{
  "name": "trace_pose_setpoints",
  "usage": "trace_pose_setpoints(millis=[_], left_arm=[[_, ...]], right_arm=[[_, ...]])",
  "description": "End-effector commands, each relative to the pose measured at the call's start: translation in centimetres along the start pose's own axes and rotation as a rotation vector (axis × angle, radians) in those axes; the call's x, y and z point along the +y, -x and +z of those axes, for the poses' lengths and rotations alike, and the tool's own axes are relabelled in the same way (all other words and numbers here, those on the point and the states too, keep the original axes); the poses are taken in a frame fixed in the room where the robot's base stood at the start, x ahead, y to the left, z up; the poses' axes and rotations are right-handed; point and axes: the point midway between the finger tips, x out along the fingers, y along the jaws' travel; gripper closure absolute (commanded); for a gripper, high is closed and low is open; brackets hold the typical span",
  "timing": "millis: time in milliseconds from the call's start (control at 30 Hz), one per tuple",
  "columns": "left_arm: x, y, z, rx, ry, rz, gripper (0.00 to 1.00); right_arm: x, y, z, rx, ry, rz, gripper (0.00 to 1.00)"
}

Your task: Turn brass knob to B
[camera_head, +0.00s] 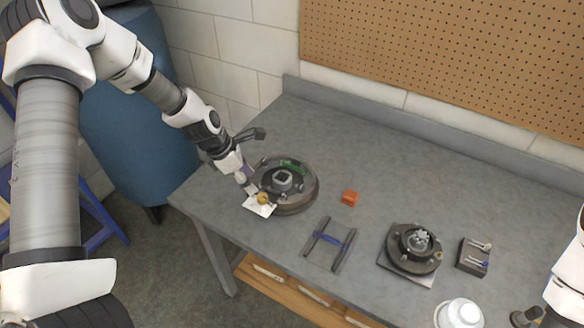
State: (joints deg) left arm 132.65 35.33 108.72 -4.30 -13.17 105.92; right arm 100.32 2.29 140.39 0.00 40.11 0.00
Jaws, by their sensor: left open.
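The small brass knob (263,198) sits at the front left edge of a round dark device (298,203) on the bench's left part. A white card or plate (257,210) lies at the knob. Any letter marks are too small to read. My left gripper (248,186) is open and comes down from the upper left, with its tips close beside the knob. I cannot tell whether they touch it. Of my right arm (568,290), only a part shows at the lower right edge, and the state of its gripper is unclear.
The bench's back is clear. A blue barrel (135,110) stands left.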

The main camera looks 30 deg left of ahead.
Motion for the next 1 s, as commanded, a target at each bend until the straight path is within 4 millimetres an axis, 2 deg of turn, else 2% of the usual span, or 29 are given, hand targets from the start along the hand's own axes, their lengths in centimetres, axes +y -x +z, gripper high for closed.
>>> trace_pose_setpoints(millis=[300,400,733,767,900,1000], left_arm=[[-0.1,-6.3,-0.5,0.003,0.005,-0.002,0.42],[-0.1,-7.6,-0.4,0.002,0.004,-0.001,0.42],[-0.1,-8.0,-0.1,0.001,0.004,-0.002,0.42],[-0.1,-7.9,-0.1,0.001,0.004,-0.002,0.49],[-0.1,-8.0,-0.1,0.001,0.004,-0.002,0.99],[-0.1,-8.0,-0.1,0.001,0.004,-0.002,1.0]], right_arm=[[0.0,-5.6,0.1,-0.002,0.0,0.0,0.6],[0.1,-6.6,0.1,-0.001,0.0,0.0,0.6],[0.1,-6.7,0.0,-0.001,0.0,0.0,0.6],[0.1,-6.7,0.0,-0.001,0.0,0.0,0.6],[0.1,-6.7,0.0,-0.001,0.0,0.0,0.6],[0.1,-6.7,0.0,-0.001,0.0,0.0,0.6]])
